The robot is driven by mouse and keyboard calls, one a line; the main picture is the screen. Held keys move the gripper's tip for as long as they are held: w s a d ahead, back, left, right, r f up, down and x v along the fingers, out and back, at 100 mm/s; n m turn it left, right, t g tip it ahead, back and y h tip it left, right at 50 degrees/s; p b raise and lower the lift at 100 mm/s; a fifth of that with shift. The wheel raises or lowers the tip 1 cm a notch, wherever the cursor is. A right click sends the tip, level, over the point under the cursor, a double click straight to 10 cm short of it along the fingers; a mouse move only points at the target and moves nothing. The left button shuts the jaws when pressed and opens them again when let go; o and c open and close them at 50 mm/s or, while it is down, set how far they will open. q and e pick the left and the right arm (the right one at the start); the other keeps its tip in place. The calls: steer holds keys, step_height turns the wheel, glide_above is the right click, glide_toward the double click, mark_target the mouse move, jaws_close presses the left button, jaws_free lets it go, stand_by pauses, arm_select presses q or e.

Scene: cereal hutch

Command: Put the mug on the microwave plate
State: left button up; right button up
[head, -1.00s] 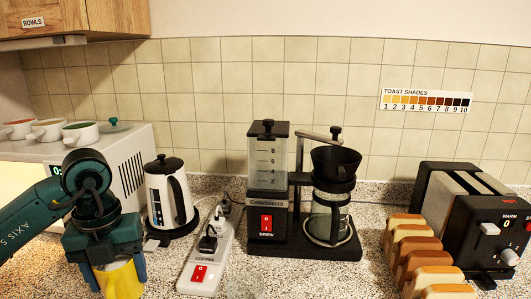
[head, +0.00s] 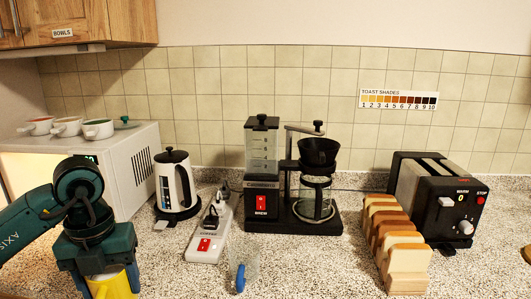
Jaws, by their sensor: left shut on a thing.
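A yellow mug (head: 113,285) shows at the lower left of the head view, cut off by the bottom edge of the picture. My left gripper (head: 108,268) points down and is shut on the mug; its fingers lie at the mug's upper part. The white microwave (head: 122,165) stands behind my left arm, at the left. Its front is mostly hidden by my arm, and a warm glow shows at its left. The microwave plate is not visible. My right gripper is not in view.
Several bowls (head: 68,126) sit on the microwave. A white kettle (head: 175,183), a power strip (head: 212,232), a coffee maker (head: 292,187), bread slices (head: 408,270) and a toaster (head: 437,195) stand along the counter. A clear glass with a blue part (head: 243,268) stands at the front centre.

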arm_select(q)
steer(key=shift+w+d+f+m, duration=0.2)
steer(key=shift+f+m, duration=0.1)
steer(key=shift+m, duration=0.7)
steer(key=m, duration=0.4)
steer(key=shift+s+d+f, duration=0.2)
steer(key=shift+d+f, duration=0.15)
steer(key=m, duration=0.3)
steer(key=f+m, duration=0.1)
steer(key=shift+s+d, duration=0.15)
steer(key=shift+d, duration=0.2)
steer(key=s+d+f+m, duration=0.1)
steer(key=d+f+m, duration=0.1)
steer(key=m, duration=1.2)
steer(key=s+d+f+m, duration=0.2)
steer(key=d+f+m, duration=0.1)
steer(key=m, duration=1.2)
steer(key=shift+p, duration=0.45)
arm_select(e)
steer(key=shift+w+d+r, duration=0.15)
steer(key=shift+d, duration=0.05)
arm_select(q)
steer(key=shift+w, duration=0.1)
